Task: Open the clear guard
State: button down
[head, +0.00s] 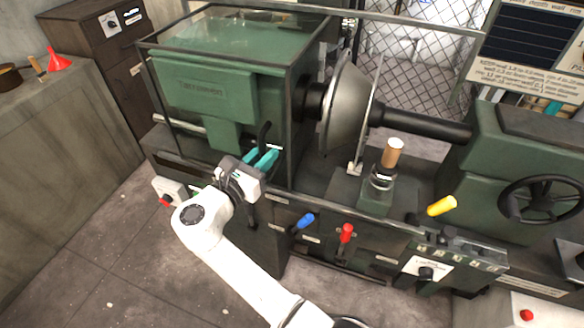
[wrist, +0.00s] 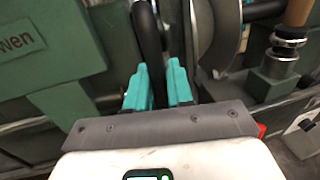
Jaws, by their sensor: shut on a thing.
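The clear guard (head: 290,95) is a see-through box with dark frame edges. In the head view it stands around the green headstock at the left of the lathe; the metal disc (head: 345,108) is to the right of its frame. A black upright handle (head: 264,131) is at the guard's front, near its lower right corner. My gripper (head: 262,158) has its teal fingers at this handle. In the wrist view the black handle (wrist: 150,40) runs down between the teal fingertips (wrist: 158,85), and my gripper is shut on it. The handle's lower end is hidden by the fingers.
Blue (head: 304,221), red (head: 346,234) and yellow (head: 441,206) levers stick out along the lathe's front. A wooden-handled post (head: 391,155) stands right of the disc. A rail (head: 330,208) runs along the front edge. Floor at the lower left is clear.

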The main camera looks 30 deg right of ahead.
aim_at(255, 141)
jog(key=shift+w+a+b, duration=0.4)
jog(key=shift+w+a, duration=0.35)
jog(key=shift+w, duration=0.2)
jog(key=shift+w+a+b, duration=0.35)
jog(key=shift+w+a, duration=0.35)
jog(key=shift+w, duration=0.2)
jog(key=c, duration=1.1)
grip_release()
jog(key=shift+c, duration=0.2)
jog(key=b+v, duration=0.1)
jog(key=v, duration=0.9)
jog(key=shift+s+a, duration=0.15)
jog(key=shift+a, duration=0.2)
